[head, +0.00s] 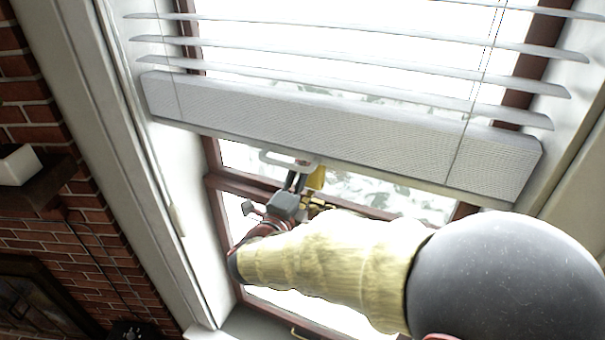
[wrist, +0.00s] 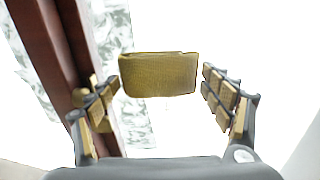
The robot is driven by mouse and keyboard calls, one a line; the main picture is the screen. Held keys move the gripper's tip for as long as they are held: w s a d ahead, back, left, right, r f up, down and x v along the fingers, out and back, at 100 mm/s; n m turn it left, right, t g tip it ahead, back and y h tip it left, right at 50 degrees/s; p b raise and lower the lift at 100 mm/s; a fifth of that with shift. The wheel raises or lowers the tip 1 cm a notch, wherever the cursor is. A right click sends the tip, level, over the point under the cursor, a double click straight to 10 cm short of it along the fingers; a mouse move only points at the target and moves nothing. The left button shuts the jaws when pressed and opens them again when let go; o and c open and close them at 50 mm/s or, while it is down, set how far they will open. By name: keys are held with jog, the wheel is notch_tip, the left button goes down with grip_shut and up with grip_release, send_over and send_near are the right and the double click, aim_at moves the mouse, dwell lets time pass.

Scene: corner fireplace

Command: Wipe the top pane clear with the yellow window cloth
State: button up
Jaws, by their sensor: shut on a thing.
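The yellow window cloth (wrist: 158,76) is a small folded block between my fingers in the wrist view. It also shows in the head view (head: 317,178), just below the blind. My gripper (head: 300,180) is shut on it in front of the window; both fingers also show in the wrist view (wrist: 160,100). The top pane (head: 385,190) shows below the blind, with mottled grey-green patches; I cannot tell whether these are dirt or the view outside. Patches also show at the upper left of the wrist view. Whether the cloth touches the glass is unclear.
A white slatted blind (head: 330,125) hangs across the upper window. A pale loop-shaped piece (head: 285,158) is at its lower edge, close to my gripper. A dark red window bar (wrist: 62,60) runs left of the cloth. A brick wall (head: 75,240) stands at the left.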

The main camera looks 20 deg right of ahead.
jog(key=shift+s+d+r+p, duration=0.1)
jog(key=shift+s+d+p, duration=1.6)
jog(key=shift+s+d, duration=1.5)
jog(key=shift+s, duration=0.1)
jog(key=w+a, duration=1)
jog(key=shift+w+a, duration=0.25)
jog(key=shift+w, duration=0.1)
jog(key=shift+v, duration=2.95)
jog(key=v, duration=0.3)
